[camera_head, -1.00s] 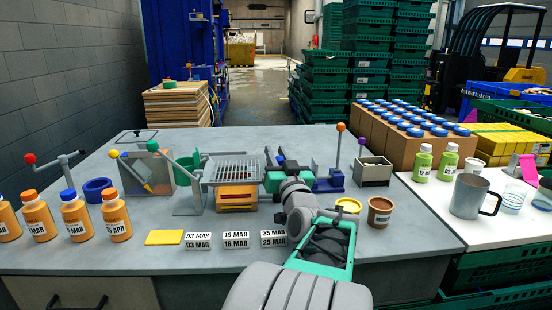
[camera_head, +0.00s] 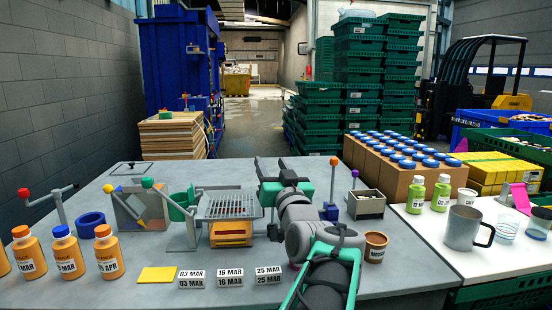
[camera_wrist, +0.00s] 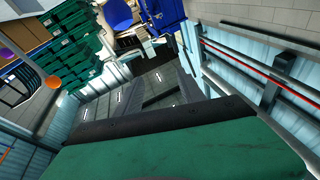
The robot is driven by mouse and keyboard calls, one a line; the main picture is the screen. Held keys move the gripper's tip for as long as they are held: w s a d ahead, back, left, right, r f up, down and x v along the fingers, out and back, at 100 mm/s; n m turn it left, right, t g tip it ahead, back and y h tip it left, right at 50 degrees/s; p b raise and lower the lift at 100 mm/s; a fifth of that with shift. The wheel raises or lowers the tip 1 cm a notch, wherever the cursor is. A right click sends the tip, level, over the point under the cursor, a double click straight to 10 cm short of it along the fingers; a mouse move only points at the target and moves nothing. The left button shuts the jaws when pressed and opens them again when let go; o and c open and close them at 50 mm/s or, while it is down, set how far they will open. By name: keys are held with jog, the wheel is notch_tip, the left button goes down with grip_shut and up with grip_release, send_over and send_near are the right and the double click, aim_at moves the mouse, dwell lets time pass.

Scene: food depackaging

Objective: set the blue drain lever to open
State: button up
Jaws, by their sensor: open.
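My gripper (camera_head: 280,166) is open and empty above the back of the grey bench, its fingers pointing away towards the hall. Its green palm fills the bottom of the wrist view. I cannot pick out a blue drain lever for certain; my gripper and arm cover part of the bench. Just right of my gripper stands an upright rod with an orange ball (camera_head: 334,161) on a blue base (camera_head: 330,212). The orange ball also shows at the left in the wrist view (camera_wrist: 53,82). A metal sieve tray (camera_head: 230,206) stands left of my gripper.
Levers with red (camera_head: 24,192), yellow (camera_head: 108,188) and green (camera_head: 147,183) balls stand at left. A purple-ball lever (camera_head: 355,173) and brown cup (camera_head: 376,247) are right. Orange bottles (camera_head: 107,255) and date blocks (camera_head: 230,277) line the front.

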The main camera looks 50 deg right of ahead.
jog(key=s+a+r, duration=0.5)
jog(key=s+a, duration=0.2)
jog(key=shift+s, duration=0.1)
